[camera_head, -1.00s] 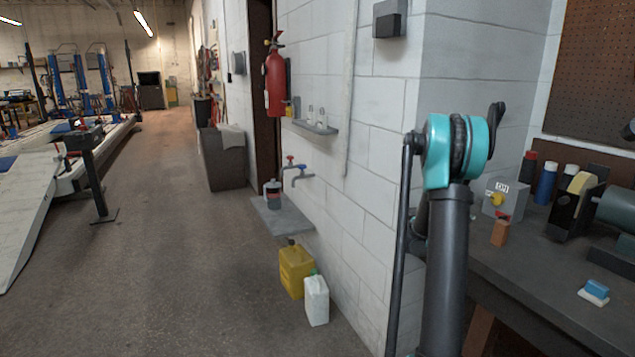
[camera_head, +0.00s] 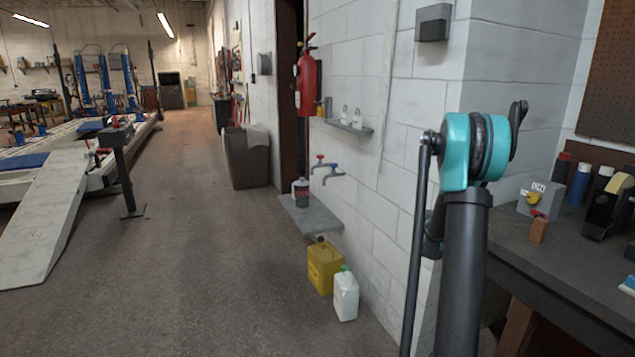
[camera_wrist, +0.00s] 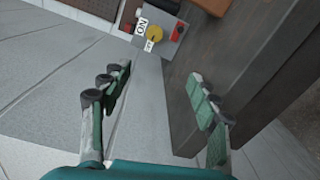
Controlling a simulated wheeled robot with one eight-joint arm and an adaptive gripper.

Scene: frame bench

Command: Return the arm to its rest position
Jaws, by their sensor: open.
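My gripper (camera_wrist: 160,95) shows in the wrist view with its two green-padded fingers spread wide apart and nothing between them. Beyond the fingers are the white block wall and the dark bench (camera_wrist: 225,60). In the head view my teal and black arm stands upright at the right, in front of the wall corner and the bench (camera_head: 560,267). The gripper itself cannot be made out in the head view.
A switch box (camera_head: 540,198) with a yellow knob, also in the wrist view (camera_wrist: 158,30), and an orange-brown block (camera_head: 538,230) stand on the bench. A yellow can (camera_head: 323,268) and white jug (camera_head: 345,296) are by the wall. The left floor is open before a ramp (camera_head: 45,225).

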